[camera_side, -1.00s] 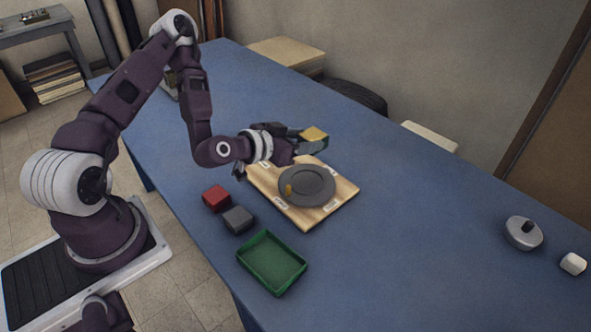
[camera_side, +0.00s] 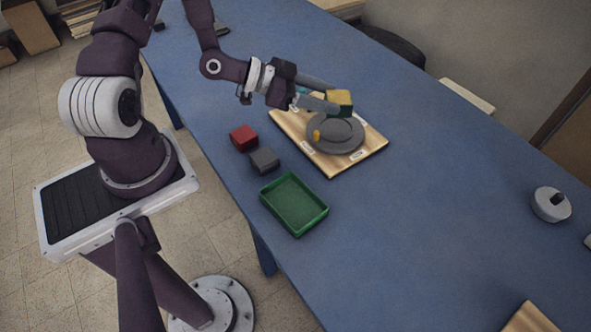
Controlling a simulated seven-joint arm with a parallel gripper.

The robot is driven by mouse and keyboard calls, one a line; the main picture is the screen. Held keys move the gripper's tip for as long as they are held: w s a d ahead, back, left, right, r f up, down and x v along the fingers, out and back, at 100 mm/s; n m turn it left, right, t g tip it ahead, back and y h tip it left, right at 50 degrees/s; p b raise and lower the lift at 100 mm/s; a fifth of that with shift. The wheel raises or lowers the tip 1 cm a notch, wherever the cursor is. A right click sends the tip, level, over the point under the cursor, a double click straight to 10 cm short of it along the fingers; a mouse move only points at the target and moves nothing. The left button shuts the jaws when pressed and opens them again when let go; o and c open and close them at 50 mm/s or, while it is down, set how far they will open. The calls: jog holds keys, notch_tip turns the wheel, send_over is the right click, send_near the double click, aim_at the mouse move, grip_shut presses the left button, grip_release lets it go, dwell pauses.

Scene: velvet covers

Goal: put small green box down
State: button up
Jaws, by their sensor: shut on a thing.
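My gripper (camera_side: 330,92) reaches in from the left and is shut on a small box (camera_side: 341,103) with a yellow top and a dark greenish side. The box is at the fingertips, over the far edge of a round grey plate (camera_side: 345,140). I cannot tell whether it touches anything below. The plate lies on a square wooden board (camera_side: 373,145) with small white labels near its edges. A small yellow piece (camera_side: 317,135) is at the plate's left. A bit of teal (camera_side: 302,90) shows by the fingers, mostly hidden.
A red block (camera_side: 243,138) and a dark grey block (camera_side: 265,160) sit left of the board. An empty green tray (camera_side: 322,219) lies in front of them. A grey lidded pot (camera_side: 550,206) stands far right. The blue table (camera_side: 430,215) is clear between.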

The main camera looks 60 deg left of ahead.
jog(key=s+d+f+m+g+h, duration=0.3)
jog(key=s+f+m, duration=0.15)
jog(key=s, duration=0.45)
jog(key=m+g+h, duration=0.2)
send_over(282, 200)
jog(key=f, duration=0.1)
notch_tip(282, 200, down, 10)
jog(key=shift+r, duration=0.1)
jog(key=shift+n, duration=0.25)
jog(key=o, duration=1.1)
